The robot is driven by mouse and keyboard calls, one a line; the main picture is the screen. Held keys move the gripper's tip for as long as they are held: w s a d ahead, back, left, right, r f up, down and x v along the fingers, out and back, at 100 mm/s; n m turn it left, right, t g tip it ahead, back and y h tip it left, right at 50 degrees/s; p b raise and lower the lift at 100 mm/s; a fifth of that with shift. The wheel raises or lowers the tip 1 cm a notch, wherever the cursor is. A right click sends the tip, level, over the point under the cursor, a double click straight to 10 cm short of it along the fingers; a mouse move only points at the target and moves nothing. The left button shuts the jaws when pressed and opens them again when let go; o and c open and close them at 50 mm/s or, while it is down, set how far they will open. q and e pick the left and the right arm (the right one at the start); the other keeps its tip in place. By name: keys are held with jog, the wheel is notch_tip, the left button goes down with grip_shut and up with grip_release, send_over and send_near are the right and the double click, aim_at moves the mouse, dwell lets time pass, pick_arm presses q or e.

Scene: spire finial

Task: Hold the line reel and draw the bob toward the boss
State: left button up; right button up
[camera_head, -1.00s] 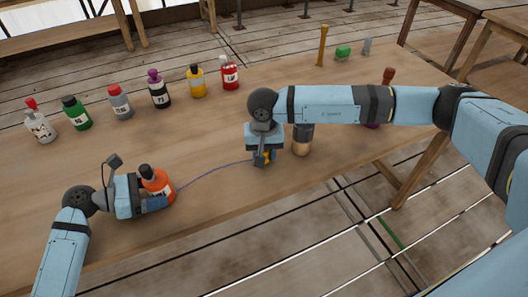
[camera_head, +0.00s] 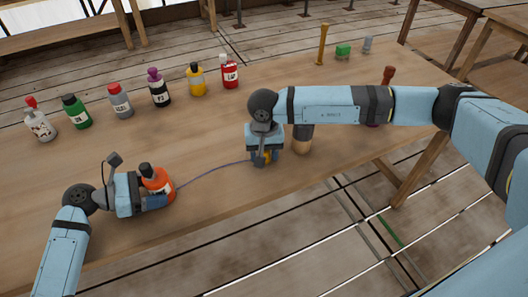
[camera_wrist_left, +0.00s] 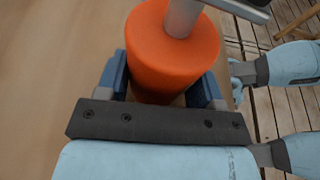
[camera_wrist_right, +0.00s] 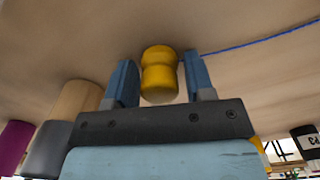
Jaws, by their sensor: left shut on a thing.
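The orange line reel (camera_head: 158,184) stands upright at the left front of the table, with a dark cap or post on top. My left gripper (camera_head: 150,200) is shut on it, with a finger on either side in the left wrist view (camera_wrist_left: 163,88). A yellow bob (camera_wrist_right: 159,75) sits between the fingers of my right gripper (camera_wrist_right: 160,82), with narrow gaps beside it. In the head view the bob (camera_head: 266,158) is mostly hidden by that gripper. A thin blue line (camera_head: 212,169) runs from reel to bob.
Several labelled bottles stand in a row at the back left, from a white one (camera_head: 40,125) to a red one (camera_head: 230,76). A yellow post (camera_head: 322,44), a green block (camera_head: 343,51) and a grey piece (camera_head: 367,46) stand at the back right. The middle is clear.

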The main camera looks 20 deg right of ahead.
jog(key=shift+o, duration=1.1)
notch_tip(320, 180, up, 12)
pick_arm(q)
jog(key=o, duration=0.8)
